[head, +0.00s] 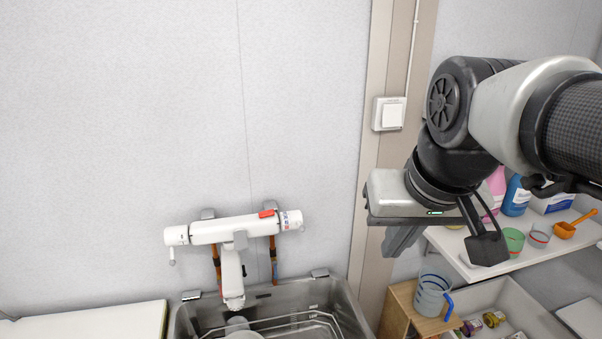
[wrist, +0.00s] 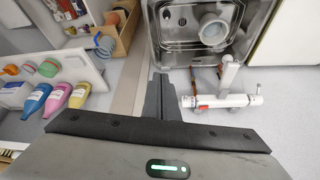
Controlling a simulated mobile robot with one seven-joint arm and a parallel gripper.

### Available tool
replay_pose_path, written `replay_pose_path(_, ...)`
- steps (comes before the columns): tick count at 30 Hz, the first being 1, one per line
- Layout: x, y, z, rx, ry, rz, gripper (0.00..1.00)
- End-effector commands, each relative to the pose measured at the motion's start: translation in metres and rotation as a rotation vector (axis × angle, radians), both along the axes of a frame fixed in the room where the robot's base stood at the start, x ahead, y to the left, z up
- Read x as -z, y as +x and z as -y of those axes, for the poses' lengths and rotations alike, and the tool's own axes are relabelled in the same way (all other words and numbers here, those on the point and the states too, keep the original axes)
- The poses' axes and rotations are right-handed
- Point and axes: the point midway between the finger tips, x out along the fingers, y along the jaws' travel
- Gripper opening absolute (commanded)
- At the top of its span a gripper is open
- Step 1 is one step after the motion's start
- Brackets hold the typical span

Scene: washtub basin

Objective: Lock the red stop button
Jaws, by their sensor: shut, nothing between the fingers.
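The red stop button (head: 267,213) is a small red piece on top of the white wall-mounted mixer tap (head: 215,232), near its right-hand knob. In the wrist view the tap (wrist: 228,100) appears right of my fingers, with the red button (wrist: 203,108) small at its near end. My gripper (head: 397,246) is to the right of the tap, clearly apart from it, in front of the wooden post. Its fingers (wrist: 159,92) are shut with nothing between them. The fine shape of the button is too small to tell.
A steel basin (head: 345,307) stands below the tap, with a pale round object (wrist: 214,28) in it. A white switch (head: 389,114) is on the wall. Shelves (head: 470,262) with bottles and a blue-handled jug (head: 432,294) stand at the right. The wall above the tap is clear.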

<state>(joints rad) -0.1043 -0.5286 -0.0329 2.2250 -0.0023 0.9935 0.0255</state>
Motion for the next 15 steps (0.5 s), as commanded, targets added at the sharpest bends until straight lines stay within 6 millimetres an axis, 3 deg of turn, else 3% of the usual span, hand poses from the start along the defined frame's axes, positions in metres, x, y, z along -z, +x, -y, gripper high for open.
replay_pose_path(1, -0.010, 0.021, -0.010, -0.019, 0.003, -0.016, 0.00)
replay_pose_path(7, -0.043, 0.096, -0.050, -0.073, 0.003, -0.065, 0.00)
replay_pose_path(15, -0.051, 0.185, -0.130, -0.144, -0.036, -0.121, 0.00)
